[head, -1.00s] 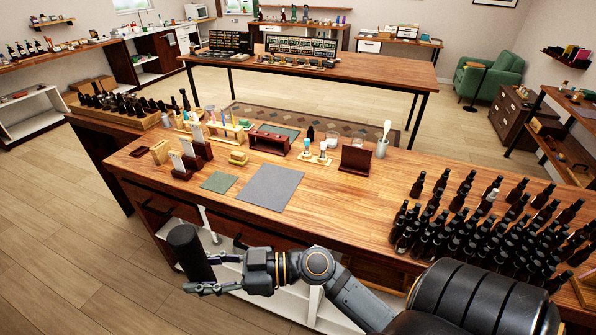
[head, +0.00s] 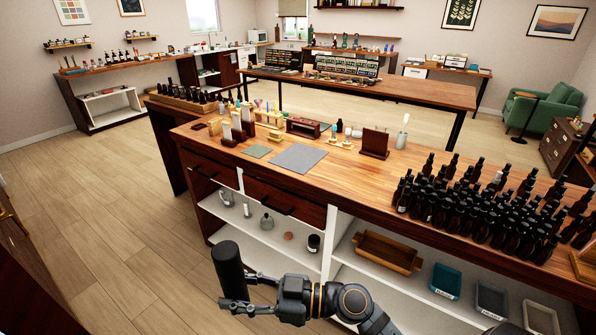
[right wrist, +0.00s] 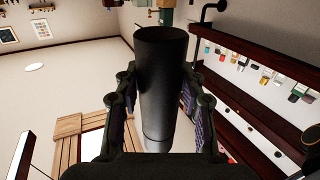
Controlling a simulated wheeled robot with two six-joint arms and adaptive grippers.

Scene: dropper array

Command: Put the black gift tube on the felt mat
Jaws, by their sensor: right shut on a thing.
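The black gift tube (head: 228,268) is upright in my right gripper (head: 246,291), which is shut on it. It hangs in front of the workbench, over the floor and lower than the bench top. In the right wrist view the tube (right wrist: 162,85) stands between the two fingers (right wrist: 160,105). A flat grey mat (head: 299,158), which looks like the felt mat, lies bare on the bench top near its front edge, well beyond the gripper. My left gripper is not in view.
A small green mat (head: 257,151) lies left of the grey one. Wooden stands (head: 228,134) and a dark red stand (head: 375,143) are behind and beside it. Many dark bottles (head: 470,205) crowd the bench's right. Open shelves (head: 270,236) are under the bench top.

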